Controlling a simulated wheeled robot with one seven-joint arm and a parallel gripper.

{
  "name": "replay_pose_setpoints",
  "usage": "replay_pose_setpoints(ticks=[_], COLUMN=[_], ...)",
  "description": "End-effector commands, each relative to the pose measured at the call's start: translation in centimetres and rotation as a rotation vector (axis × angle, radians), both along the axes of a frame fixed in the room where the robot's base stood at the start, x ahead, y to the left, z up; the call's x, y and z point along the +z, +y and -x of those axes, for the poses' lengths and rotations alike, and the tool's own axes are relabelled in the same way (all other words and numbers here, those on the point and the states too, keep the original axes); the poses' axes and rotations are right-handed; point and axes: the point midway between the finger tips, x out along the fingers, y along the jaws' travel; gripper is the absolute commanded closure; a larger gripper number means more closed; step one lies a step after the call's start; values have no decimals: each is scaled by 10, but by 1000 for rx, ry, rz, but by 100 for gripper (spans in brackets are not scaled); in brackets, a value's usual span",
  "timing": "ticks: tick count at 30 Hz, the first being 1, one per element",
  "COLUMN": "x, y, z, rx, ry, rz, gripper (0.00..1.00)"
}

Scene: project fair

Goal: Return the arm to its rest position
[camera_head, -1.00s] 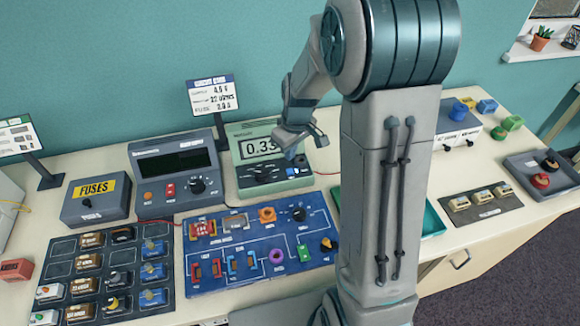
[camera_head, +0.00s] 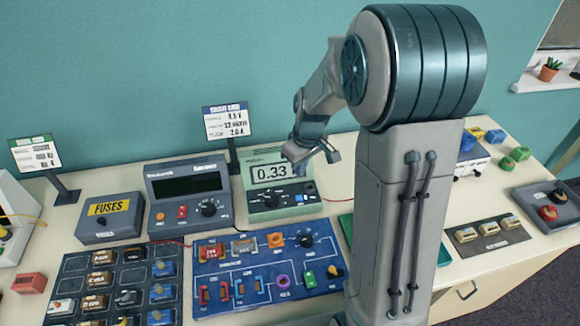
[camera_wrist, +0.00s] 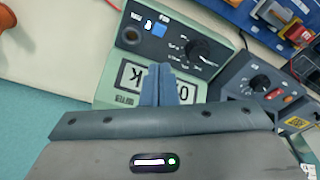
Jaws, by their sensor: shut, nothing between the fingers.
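My gripper (camera_head: 300,165) hangs in front of the upper right part of the green meter (camera_head: 256,203), which reads 0.33. In the wrist view my gripper's two fingers (camera_wrist: 168,84) are together with nothing between them, and they cover part of the meter's display. The meter also shows in the wrist view (camera_wrist: 118,75), with its knob and a blue button uncovered. My arm rises at the right of the head view and hides part of the table and a green tray (camera_head: 444,250).
A blue circuit board (camera_head: 225,297) lies in front of the meters. A dark grey power unit (camera_head: 185,172) and a fuses box (camera_head: 108,228) stand to the left. A component tray (camera_head: 75,262) is at front left. A dark tray (camera_head: 530,200) sits at right.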

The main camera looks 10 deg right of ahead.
Motion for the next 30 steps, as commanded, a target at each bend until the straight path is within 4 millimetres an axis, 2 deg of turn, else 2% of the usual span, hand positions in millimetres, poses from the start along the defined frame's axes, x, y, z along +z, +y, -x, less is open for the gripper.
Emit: replay_pose_setpoints(ticks=[7,11,21,30], x=[4,19,69,92], y=[0,1,3,3], z=[3,16,83,148], rx=[-8,-43,-208,-360], ry=[-4,-21,-78,-132], rz=[1,2,-2,-18], gripper=[100,100,100,100])
